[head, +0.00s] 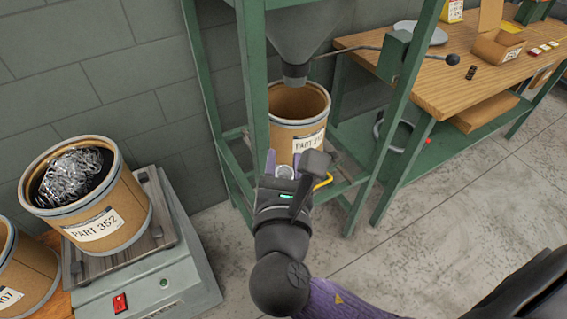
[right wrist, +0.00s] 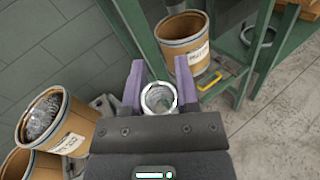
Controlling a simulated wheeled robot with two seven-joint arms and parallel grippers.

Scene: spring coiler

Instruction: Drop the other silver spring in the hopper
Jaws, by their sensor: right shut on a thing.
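My right gripper (head: 287,160) is shut on a silver spring (head: 285,172), which shows end-on as a round coil between the purple fingers. The right wrist view shows the spring (right wrist: 158,98) and the fingers of the gripper (right wrist: 160,72) more closely. The gripper is in front of the green stand, low and below the hopper. The grey hopper (head: 297,32) hangs in the stand, cone and spout down; its top is out of view. My left gripper is not in view.
A fibre drum (head: 300,104) stands under the hopper spout. Drum PART 352 (head: 120,205), full of silver springs (head: 72,175), stands on a scale (head: 170,275) at left. A wooden bench (head: 445,85) is at right. Green posts (head: 250,80) flank the hopper. Bare floor (head: 450,220) lies at right.

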